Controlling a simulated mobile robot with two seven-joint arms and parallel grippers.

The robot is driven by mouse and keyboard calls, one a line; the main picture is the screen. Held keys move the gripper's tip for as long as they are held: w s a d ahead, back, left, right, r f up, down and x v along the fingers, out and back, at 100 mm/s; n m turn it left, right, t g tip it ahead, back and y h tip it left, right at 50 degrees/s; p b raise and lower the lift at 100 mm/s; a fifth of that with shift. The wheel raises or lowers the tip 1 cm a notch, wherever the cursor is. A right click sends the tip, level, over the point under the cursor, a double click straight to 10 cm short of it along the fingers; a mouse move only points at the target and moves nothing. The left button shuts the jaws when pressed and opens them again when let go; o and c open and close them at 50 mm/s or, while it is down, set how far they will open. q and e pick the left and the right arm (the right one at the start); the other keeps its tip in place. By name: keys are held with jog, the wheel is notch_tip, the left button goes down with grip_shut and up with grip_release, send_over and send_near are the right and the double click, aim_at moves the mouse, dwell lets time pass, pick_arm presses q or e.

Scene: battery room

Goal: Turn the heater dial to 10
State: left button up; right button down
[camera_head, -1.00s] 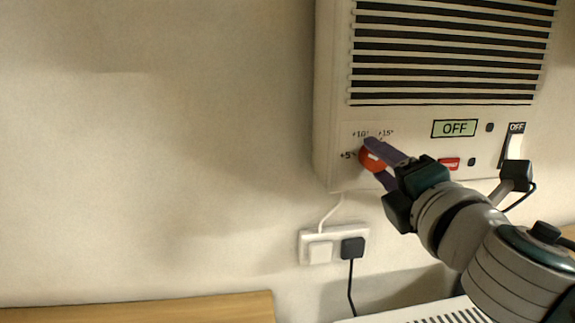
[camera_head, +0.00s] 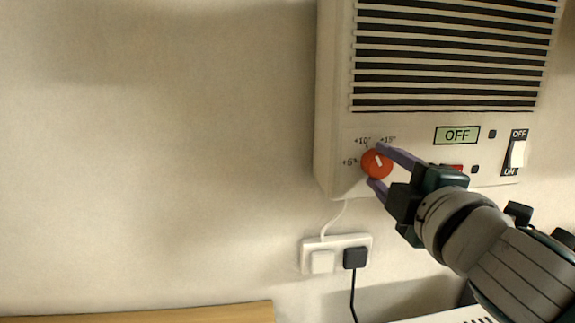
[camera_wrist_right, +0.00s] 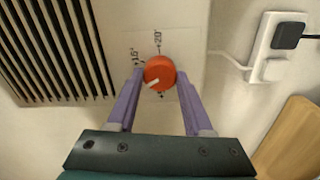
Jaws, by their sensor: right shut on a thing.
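The red round heater dial (camera_head: 377,164) sits at the lower left of the wall heater's panel, with a white mark on its face. In the head view the mark points up and slightly left, roughly towards the +10° label (camera_head: 362,141). My right gripper (camera_head: 372,165) is shut on the dial, one finger at its upper right side and one below it. The right wrist view shows the dial (camera_wrist_right: 160,73) between both fingers (camera_wrist_right: 160,88); a 15° and a 20° label are visible there. My left gripper is in neither view.
The heater (camera_head: 334,130) has a display (camera_head: 457,135) reading OFF, a rocker switch (camera_head: 517,154) and a red label (camera_head: 452,168) partly behind my gripper. A socket with two plugs (camera_head: 336,256) is below. A wooden surface (camera_head: 140,314) lies lower left; the wall between is clear.

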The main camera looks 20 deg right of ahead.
dwell(0.3)
jog(key=shift+c, duration=1.5)
grip_release()
jog(key=b+v, duration=0.1)
jog(key=v, duration=0.9)
jog(key=shift+b, duration=0.35)
jog(key=shift+d, duration=0.15)
